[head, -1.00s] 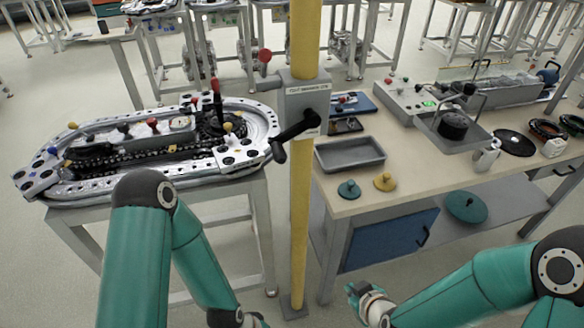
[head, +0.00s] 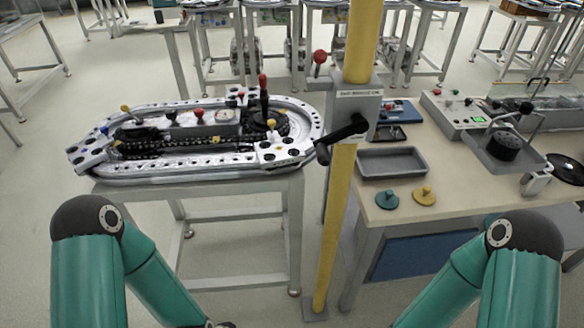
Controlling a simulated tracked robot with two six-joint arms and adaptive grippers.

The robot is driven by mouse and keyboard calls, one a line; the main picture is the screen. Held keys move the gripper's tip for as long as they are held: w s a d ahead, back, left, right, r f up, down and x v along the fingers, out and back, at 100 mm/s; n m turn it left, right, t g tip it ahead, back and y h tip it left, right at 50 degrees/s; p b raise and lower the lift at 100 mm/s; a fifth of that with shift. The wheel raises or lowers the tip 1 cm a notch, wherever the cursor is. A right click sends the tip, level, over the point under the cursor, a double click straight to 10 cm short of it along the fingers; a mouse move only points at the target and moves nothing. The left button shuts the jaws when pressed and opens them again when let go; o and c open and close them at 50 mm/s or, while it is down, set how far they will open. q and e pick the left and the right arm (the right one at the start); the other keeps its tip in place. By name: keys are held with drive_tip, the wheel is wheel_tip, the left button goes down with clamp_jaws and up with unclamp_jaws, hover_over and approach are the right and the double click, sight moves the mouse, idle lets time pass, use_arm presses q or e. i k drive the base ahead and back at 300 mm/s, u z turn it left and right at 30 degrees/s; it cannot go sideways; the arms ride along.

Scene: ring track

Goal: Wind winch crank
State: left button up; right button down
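The winch is a grey box (head: 358,108) with a label, fixed to a yellow post (head: 336,222). Its black crank (head: 341,138) points down and left from the box, with the handle grip at its lower left end. A red-knobbed lever (head: 319,58) rises at the left of the box. My two green arms come in from the bottom left and bottom right, both below and apart from the crank. Their grippers lie beyond the lower picture edge or are too cut off to see; only a dark bit of my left wrist shows at the bottom.
An oval ring track (head: 200,172) with coloured knobs stands on a grey table left of the post. Right of it, a workbench holds a grey tray (head: 392,162), a teal knob disc (head: 387,199), a yellow one (head: 424,195) and a control box (head: 452,110). Open floor lies at left.

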sight(360, 125)
drive_tip(key=z, duration=1.6)
drive_tip(key=i, duration=0.1)
drive_tip(key=u, duration=2.5)
drive_tip(key=k, duration=1.3)
drive_tip(key=z, duration=0.5)
drive_tip(key=i, duration=1)
drive_tip(key=z, duration=0.1)
